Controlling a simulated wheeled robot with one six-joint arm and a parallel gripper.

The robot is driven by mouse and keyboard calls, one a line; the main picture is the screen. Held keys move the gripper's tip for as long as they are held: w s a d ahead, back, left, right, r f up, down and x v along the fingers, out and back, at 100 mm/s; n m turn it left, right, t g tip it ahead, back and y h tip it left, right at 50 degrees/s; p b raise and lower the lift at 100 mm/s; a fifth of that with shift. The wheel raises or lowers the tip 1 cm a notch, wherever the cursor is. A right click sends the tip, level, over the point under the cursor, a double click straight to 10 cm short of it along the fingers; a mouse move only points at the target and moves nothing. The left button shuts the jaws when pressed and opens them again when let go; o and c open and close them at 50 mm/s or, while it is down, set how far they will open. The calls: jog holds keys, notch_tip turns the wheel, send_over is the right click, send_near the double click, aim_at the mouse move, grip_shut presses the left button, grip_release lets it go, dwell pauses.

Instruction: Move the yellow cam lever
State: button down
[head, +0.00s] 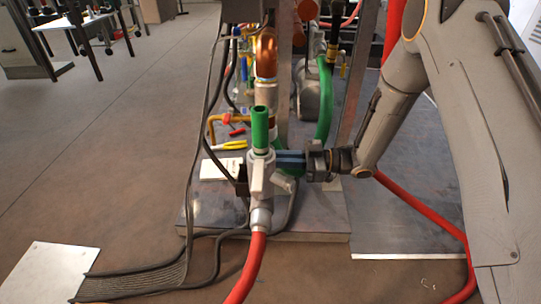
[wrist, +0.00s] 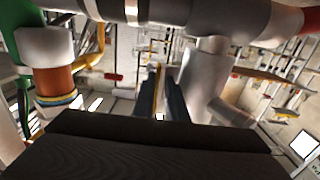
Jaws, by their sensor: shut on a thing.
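My gripper (head: 279,159) reaches in from the right beside the pale valve body (head: 262,185), its blue fingers level with the upper part of the valve. In the wrist view the two dark fingers of my gripper (wrist: 161,98) are close together. A thin yellow strip, which looks like the yellow cam lever (wrist: 157,75), shows between them. The fingers appear shut on it. In the head view the valve and fingers hide the gripped part. A separate yellow piece (head: 231,145) lies left of the valve.
A green upright piece (head: 260,127) tops the valve and a red hose (head: 249,268) leaves its bottom. Dark cables (head: 190,262) run at left. A green hose (head: 325,103) and copper pipe (head: 266,55) stand behind. The floor at left is open.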

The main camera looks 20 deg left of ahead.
jog(key=shift+s, duration=0.1)
jog(key=c, duration=2)
grip_release()
jog(key=shift+c, duration=0.2)
jog(key=p+v, duration=0.2)
jog(key=v, duration=0.5)
jog(key=shift+d, duration=0.4)
